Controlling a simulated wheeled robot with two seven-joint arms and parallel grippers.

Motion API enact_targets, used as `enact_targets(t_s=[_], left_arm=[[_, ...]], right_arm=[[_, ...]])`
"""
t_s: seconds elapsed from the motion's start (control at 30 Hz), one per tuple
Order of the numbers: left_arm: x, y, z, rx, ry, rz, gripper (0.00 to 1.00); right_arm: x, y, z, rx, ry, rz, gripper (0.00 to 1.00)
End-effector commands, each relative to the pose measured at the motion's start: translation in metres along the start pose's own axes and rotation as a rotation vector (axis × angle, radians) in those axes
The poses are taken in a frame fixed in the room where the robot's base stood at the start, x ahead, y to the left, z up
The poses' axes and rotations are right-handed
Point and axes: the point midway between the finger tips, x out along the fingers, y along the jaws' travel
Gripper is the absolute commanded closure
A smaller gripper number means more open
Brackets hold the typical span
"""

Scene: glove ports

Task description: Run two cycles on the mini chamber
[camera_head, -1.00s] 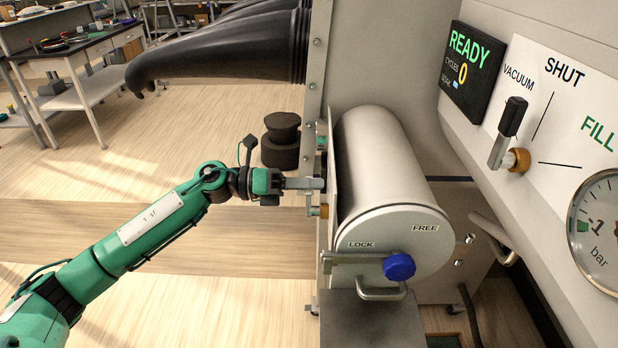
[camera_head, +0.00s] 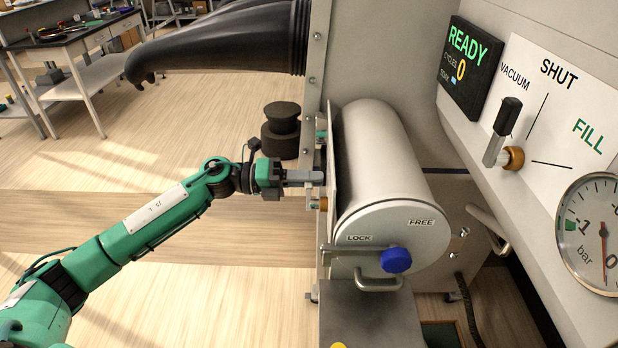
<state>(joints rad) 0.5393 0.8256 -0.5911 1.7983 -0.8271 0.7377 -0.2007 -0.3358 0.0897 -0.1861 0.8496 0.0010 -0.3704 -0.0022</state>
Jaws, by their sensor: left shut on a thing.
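The mini chamber is a pale metal cylinder (camera_head: 385,160) lying along the side of a large cabinet. Its round front door (camera_head: 395,237) carries LOCK and FREE labels, a bar latch with a blue knob (camera_head: 396,260) on LOCK's side, and a loop handle (camera_head: 377,282). My left gripper (camera_head: 318,178) is shut on a small part at the left side plate of the chamber; the fingers hide most of it. The valve lever (camera_head: 505,130) stands nearest VACUUM. The display (camera_head: 468,68) reads READY, cycles 0. The gauge (camera_head: 598,235) needle points near 0. My right gripper is not in view.
Black glove sleeves (camera_head: 215,45) stick out above my left arm. A dark stacked round object (camera_head: 282,130) stands behind the gripper. A grey ledge (camera_head: 370,318) lies below the door, with a yellow item at its lower edge. A bench (camera_head: 75,45) stands far left; the floor between is open.

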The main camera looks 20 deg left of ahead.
Motion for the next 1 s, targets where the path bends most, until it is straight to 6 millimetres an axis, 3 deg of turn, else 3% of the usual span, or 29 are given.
enact_targets(t_s=[0.07, 0.1, 0.2, 0.6, 0.77, 1.0], left_arm=[[0.0, 0.001, 0.0, -0.003, -0.001, 0.001, 1.0], [0.0, 0.001, 0.0, -0.003, -0.001, 0.001, 0.78], [0.0, 0.001, 0.0, -0.002, 0.0, 0.001, 0.6], [-0.009, 0.003, -0.001, -0.001, -0.001, 0.003, 0.6], [-0.037, 0.005, -0.002, -0.001, -0.001, 0.006, 0.6], [-0.093, 0.004, -0.002, -0.002, 0.0, 0.005, 0.6]], right_arm=[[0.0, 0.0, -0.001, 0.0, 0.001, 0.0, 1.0], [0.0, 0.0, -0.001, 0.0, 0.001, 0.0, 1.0], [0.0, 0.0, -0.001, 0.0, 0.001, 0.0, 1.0], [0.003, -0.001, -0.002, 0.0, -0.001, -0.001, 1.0], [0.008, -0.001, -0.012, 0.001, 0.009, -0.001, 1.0], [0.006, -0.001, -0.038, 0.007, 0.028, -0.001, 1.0]])
